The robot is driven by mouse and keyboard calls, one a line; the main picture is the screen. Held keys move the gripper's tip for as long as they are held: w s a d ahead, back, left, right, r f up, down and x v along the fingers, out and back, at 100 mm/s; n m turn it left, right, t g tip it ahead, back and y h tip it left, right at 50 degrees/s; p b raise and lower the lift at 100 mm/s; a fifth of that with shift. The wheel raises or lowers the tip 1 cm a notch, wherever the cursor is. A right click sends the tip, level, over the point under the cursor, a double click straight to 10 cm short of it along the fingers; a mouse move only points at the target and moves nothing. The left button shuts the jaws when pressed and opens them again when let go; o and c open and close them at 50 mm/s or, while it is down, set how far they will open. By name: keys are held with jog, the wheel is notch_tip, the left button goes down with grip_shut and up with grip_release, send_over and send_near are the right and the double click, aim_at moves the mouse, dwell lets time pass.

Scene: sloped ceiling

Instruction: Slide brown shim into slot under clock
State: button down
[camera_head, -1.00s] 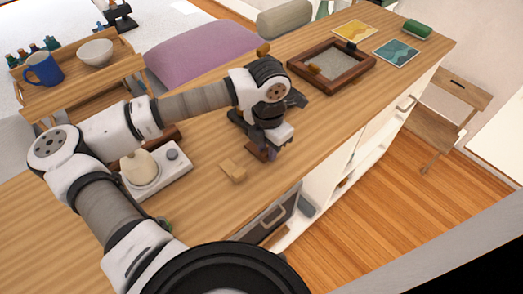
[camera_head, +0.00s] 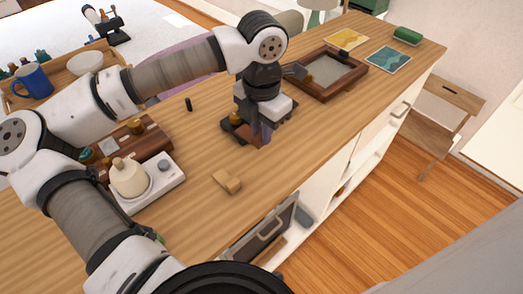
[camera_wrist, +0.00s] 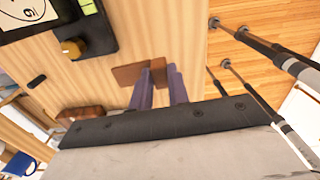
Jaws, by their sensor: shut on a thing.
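My gripper (camera_head: 262,138) is over the wooden counter, its purple fingers closed on a flat brown shim (camera_wrist: 127,75). The shim sticks out to the left of the fingers in the wrist view, where the gripper (camera_wrist: 160,85) also shows. The clock (camera_wrist: 98,28) is at the upper left there, with a black body, a partly cut-off white face and a brass knob. The shim is apart from it. In the head view the clock is mostly hidden behind my gripper; a dark part (camera_head: 230,124) shows at its left. The slot cannot be made out.
A tan block (camera_head: 227,181) lies in front of my gripper. A white device with a cream pot (camera_head: 128,178) and a brown wooden stand (camera_head: 150,140) are at left. A framed tray (camera_head: 322,75) is behind at right. The counter's front edge is close.

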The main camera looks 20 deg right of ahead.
notch_tip(320, 180, up, 9)
jog(key=b, duration=0.1)
jog(key=shift+w+d+r, duration=0.1)
dwell(0.5)
